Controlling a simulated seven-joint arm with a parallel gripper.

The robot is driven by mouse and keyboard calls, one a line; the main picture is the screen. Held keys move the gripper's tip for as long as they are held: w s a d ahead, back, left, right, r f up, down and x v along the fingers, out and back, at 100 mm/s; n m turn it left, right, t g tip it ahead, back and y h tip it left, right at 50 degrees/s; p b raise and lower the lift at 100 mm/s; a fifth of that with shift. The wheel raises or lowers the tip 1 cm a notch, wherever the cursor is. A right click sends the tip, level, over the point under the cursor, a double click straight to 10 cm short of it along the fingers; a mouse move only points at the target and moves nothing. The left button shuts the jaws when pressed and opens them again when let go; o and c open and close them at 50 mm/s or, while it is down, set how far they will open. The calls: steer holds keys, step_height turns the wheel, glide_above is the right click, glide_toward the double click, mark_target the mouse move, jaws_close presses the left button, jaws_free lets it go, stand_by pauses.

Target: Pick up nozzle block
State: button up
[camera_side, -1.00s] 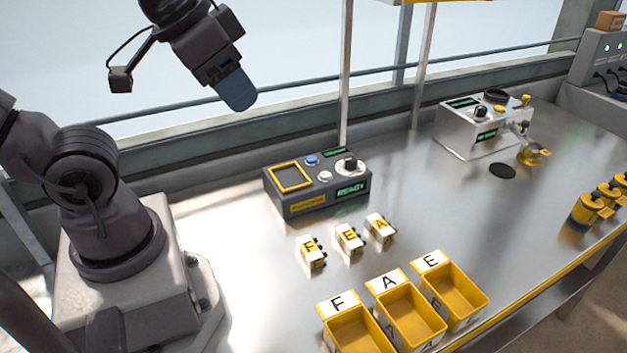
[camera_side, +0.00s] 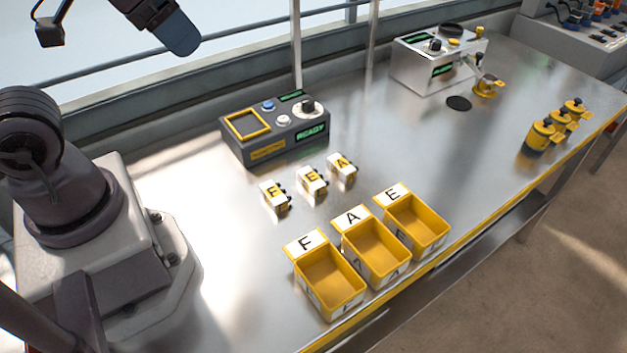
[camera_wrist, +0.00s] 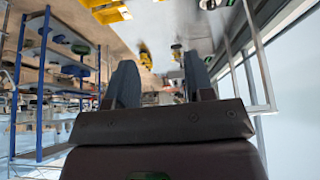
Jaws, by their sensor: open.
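Three small white-and-yellow blocks, lettered F (camera_side: 273,195), E (camera_side: 311,181) and A (camera_side: 341,167), stand in a slanting row on the steel bench in the side view. They look like the nozzle blocks; each has dark fittings on its right side. My gripper (camera_side: 182,38) is high above the bench at the upper left, well away from the blocks. In the wrist view my gripper (camera_wrist: 161,78) has its two dark fingers spread apart with nothing held between them. I cannot make out the blocks clearly in the wrist view.
Yellow bins lettered F (camera_side: 296,268), A (camera_side: 344,240) and E (camera_side: 382,203) stand in front of the blocks. A dark control box (camera_side: 275,130) reading READY is behind them. A silver machine (camera_side: 413,68) and yellow canisters (camera_side: 541,134) are farther right. The mid-right bench is clear.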

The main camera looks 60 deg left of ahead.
steer(key=o, duration=0.4)
